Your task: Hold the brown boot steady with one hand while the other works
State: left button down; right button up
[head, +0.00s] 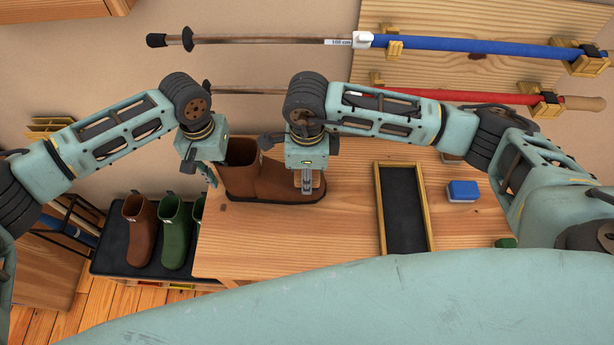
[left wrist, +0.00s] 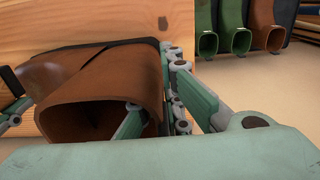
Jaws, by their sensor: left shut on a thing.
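The brown boot (head: 286,181) stands on the wooden bench top, its shaft at the left and its toe to the right. My left gripper (head: 208,174) is shut on the rim of its shaft. In the left wrist view, one finger is inside the boot's opening (left wrist: 85,107) and the other is outside the wall. My right gripper (head: 307,184) points down at the boot's toe. Its fingertips look close together, but whether they hold anything or touch the leather is unclear.
A dark tray with a wooden rim (head: 430,209) and a blue block-like item (head: 462,190) lie on the bench (head: 290,240) to the right. Another brown boot (head: 141,232) and green boots (head: 174,232) stand on a dark mat at lower left. Poles hang on the wall behind.

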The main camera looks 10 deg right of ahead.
pick_arm(q)
jog(key=shift+s+a+f, duration=0.1)
pick_arm(e)
jog(key=shift+r, duration=2.2)
jog(key=shift+f, duration=3.4)
jog(key=shift+w+f, duration=0.4)
jog(key=shift+f, duration=0.2)
grip_shut()
jog(key=shift+w+d, duration=0.3)
jog(key=shift+w, duration=0.65)
jog(key=shift+w+d, duration=0.3)
jog(key=shift+w, duration=0.7)
jog(key=shift+w+d, duration=0.3)
jog(key=shift+w, duration=0.65)
jog(key=shift+s+a, duration=0.3)
jog(key=shift+s, duration=0.85)
jog(key=shift+s+a, duration=0.35)
jog(key=shift+s, duration=0.75)
jog(key=shift+s+a, duration=0.3)
jog(key=shift+s, duration=0.85)
jog(key=shift+w+r, duration=0.1)
jog(key=shift+r, duration=3.9)
pick_arm(q)
jog(key=c, duration=1.8)
grip_release()
jog(key=shift+c, duration=0.2)
